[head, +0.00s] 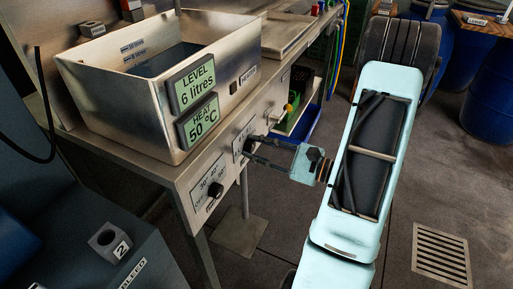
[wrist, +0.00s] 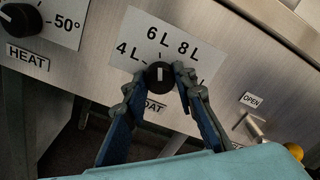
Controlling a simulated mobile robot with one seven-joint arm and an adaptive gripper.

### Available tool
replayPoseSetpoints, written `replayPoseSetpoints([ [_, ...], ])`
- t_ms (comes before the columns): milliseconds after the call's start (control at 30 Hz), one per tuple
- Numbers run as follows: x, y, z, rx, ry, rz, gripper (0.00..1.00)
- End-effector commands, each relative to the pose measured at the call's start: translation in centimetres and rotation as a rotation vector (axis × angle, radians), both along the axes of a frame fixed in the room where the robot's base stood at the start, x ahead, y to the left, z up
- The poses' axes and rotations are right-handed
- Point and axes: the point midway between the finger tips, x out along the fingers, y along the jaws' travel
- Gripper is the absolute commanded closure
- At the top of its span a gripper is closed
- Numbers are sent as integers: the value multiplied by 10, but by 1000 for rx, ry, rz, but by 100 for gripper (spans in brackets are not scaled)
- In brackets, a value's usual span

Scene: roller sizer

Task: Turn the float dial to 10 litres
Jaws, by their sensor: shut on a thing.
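The float dial (wrist: 159,75) is a round black knob with a white pointer line, on a white scale plate (wrist: 190,42) on the steel panel. Its pointer stands nearly straight up, towards the 6 L mark. My gripper (wrist: 160,86) is shut on the dial, one finger on each side. In the head view my gripper (head: 252,151) reaches the panel from the right. The level display (head: 196,85) reads 6 litres.
The heat dial (wrist: 20,20) is left of the float dial, and the heat display (head: 201,124) reads 50 °C. A metal lever (wrist: 254,127) under an OPEN label is to the right. The steel tank (head: 130,110) stands above. Free floor lies below the panel.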

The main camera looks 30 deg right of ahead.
Motion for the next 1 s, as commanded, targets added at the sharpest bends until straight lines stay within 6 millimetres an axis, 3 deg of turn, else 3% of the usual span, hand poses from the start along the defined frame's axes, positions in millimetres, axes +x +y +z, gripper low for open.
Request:
replayPoseSetpoints([
  [467, 0, 0, 3, 101, 78, -1, 99],
  [1000, 0, -1, 4, 485, 378, -2, 99],
])
